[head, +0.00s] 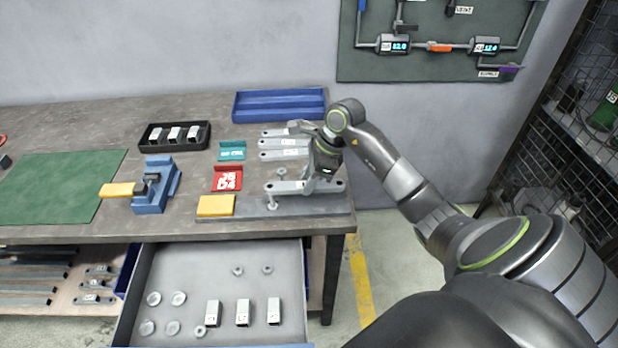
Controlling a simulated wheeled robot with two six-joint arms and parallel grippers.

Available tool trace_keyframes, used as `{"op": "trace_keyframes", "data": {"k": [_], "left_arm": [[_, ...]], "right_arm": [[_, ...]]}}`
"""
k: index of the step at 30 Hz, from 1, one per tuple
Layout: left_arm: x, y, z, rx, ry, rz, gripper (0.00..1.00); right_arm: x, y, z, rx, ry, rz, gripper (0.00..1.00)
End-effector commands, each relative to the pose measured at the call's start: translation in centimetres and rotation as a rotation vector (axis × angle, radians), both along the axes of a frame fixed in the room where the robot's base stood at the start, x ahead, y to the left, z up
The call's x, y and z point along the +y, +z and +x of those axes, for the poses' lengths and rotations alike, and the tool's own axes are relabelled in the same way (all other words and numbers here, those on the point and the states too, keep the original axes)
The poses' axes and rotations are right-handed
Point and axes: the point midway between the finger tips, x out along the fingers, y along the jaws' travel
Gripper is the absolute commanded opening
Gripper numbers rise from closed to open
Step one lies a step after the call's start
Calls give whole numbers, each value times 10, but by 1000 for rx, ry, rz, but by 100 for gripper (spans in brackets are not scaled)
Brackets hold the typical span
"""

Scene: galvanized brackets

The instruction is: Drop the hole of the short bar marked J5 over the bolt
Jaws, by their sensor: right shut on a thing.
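A short grey bar (288,187) with a small white label hangs level over the grey base plate (325,206); the label is too small to read. My right gripper (321,188) is shut on its right part. A bolt (271,203) stands upright on the plate, close to the bar's left end. I cannot tell whether the bar's hole is around it or above it. Another bolt-like piece (282,173) shows just behind the bar. My left gripper is not in view.
Several grey bars (282,154) lie behind, partly hidden by my right arm. A red card (228,179), a teal card (231,150) and a yellow block (216,206) stand left. A blue tray (279,104) is at the back. An open drawer (190,270) juts out below.

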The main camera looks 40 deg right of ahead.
Motion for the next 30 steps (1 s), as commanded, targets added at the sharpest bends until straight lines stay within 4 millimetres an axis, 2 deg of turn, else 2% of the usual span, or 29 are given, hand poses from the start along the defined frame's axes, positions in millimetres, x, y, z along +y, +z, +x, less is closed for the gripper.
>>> {"op": "trace_keyframes", "data": {"k": [30], "left_arm": [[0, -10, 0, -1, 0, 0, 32]], "right_arm": [[1, -1, 0, -1, 1, 1, 0]]}}
